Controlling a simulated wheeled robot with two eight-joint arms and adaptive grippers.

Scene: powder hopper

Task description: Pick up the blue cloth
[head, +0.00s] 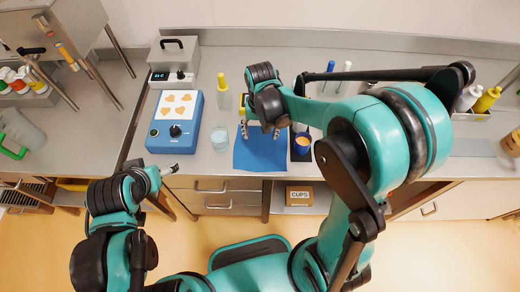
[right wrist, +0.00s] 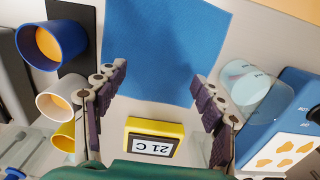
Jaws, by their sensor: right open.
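The blue cloth (head: 258,157) lies flat on the grey counter in the head view, hanging near the front edge. It also fills the upper middle of the right wrist view (right wrist: 165,45). My right gripper (head: 262,132) is above the cloth's far part, fingers pointing down. In the right wrist view my right gripper (right wrist: 160,92) is open and empty, its fingers apart on either side of the cloth's lower part. My left gripper (head: 170,169) is at the counter's front edge, left of the cloth; its finger opening is too small to tell.
A clear cup (head: 220,138) stands left of the cloth, and a blue device (head: 175,130) with orange shapes further left. A blue cup (head: 302,143) stands close on the right. A yellow-framed display (right wrist: 153,140) and white and yellow cups show in the wrist view.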

